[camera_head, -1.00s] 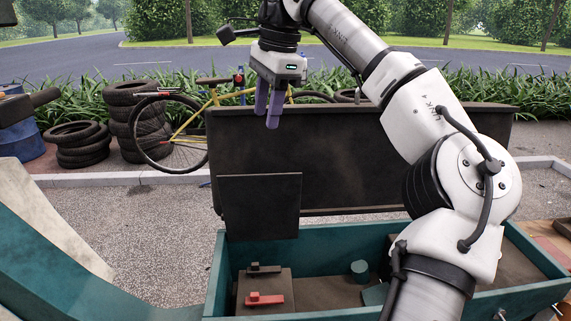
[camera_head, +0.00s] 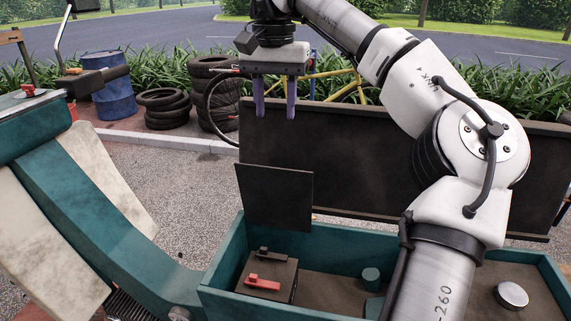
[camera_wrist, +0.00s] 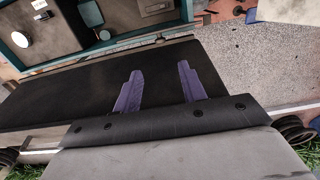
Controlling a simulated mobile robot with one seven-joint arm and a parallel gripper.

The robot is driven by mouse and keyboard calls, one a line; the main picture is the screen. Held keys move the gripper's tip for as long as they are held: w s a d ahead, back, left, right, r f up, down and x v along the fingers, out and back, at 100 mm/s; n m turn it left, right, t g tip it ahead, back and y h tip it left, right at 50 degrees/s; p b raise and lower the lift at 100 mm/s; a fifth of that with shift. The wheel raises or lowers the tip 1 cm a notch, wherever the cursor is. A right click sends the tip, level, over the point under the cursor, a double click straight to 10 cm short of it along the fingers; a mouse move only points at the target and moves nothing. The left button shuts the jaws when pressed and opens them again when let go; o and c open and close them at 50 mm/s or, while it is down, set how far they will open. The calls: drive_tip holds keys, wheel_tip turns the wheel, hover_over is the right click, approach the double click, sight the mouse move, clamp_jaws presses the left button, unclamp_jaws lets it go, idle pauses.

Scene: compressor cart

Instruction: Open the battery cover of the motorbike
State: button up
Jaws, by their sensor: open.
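The motorbike's teal open box (camera_head: 225,265) is in the lower middle of the head view. Inside it is a battery (camera_head: 285,284) with a red terminal (camera_head: 262,283) and a black terminal (camera_head: 272,254). A small dark cover panel (camera_head: 275,198) stands upright behind the battery, swung clear of its top. A large dark lid (camera_head: 370,165) stands raised behind the box. My gripper (camera_head: 275,114) is open and empty, fingers pointing down, above the small cover and in front of the lid's upper edge in the picture. In the wrist view, the purple fingers (camera_wrist: 160,85) show apart over the dark lid (camera_wrist: 60,98).
The teal and pale bodywork (camera_head: 110,215) slopes along the left. A round metal cap (camera_head: 511,295) sits in the box at right. Stacked tyres (camera_head: 213,90) and a blue barrel (camera_head: 110,92) stand behind. Open air surrounds my gripper.

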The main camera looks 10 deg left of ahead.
hover_over(277, 197)
drive_tip(key=w, duration=0.2)
drive_tip(key=f, duration=1.3)
drive_tip(key=shift+s+a+f+p, duration=0.25)
drive_tip(key=shift+f+p, duration=0.05)
drive_tip(key=shift+p, duration=0.1)
clamp_jaws()
